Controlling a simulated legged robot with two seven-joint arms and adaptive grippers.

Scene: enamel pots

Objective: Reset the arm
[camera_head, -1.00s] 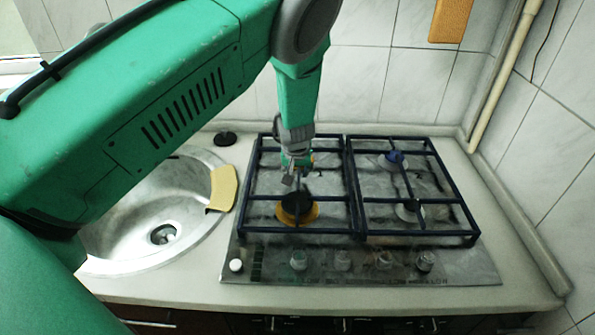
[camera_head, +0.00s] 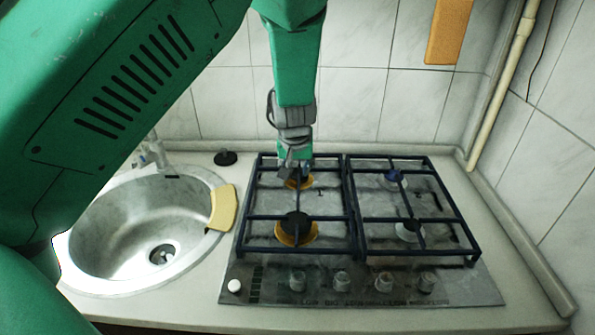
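My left arm, green with dark grey joints, comes in from the left and reaches down over the stove. My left gripper (camera_head: 294,168) is small in the picture and hangs above the back left part of the gas stove (camera_head: 455,284). It overlaps the back left burner (camera_head: 299,183) in the view. Its fingers are too small and dark to tell whether they are open or shut. I see no object clearly held. My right gripper is not in view.
A round metal sink (camera_head: 115,225) lies left of the stove, with a yellow piece (camera_head: 222,208) on its rim. A black round item (camera_head: 225,157) stands behind it. The tiled wall (camera_head: 350,100) closes the back. A pipe (camera_head: 497,95) runs down the right corner.

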